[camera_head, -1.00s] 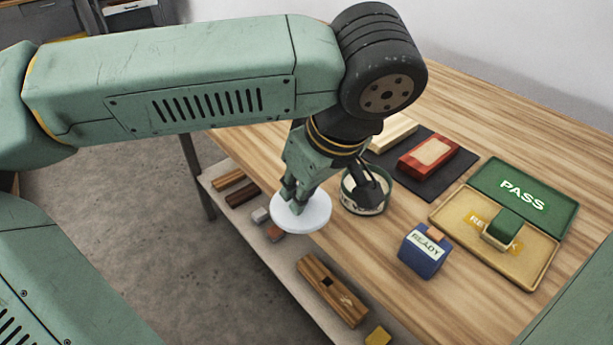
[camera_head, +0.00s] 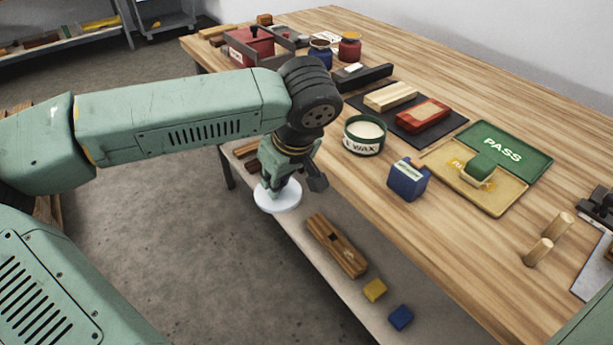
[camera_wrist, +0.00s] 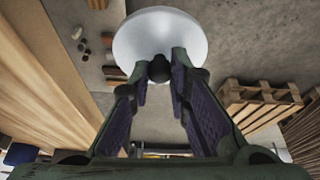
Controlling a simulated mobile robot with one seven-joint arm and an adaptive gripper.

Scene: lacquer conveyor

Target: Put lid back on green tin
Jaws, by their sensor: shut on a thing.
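The green tin (camera_head: 364,148), marked "WAX", stands upright and uncovered on the wooden table near its left edge, with pale contents showing. My gripper (camera_head: 277,188) is shut on the round white lid (camera_head: 280,201), out past the table's left edge and to the left of the tin. In the wrist view the lid (camera_wrist: 160,38) is a pale disc beyond the fingers, which pinch its dark knob (camera_wrist: 159,69). The lid and the tin are apart.
A PASS tray (camera_head: 510,150) is to the right. A lower shelf (camera_head: 383,286) holds a wooden block (camera_head: 337,246).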

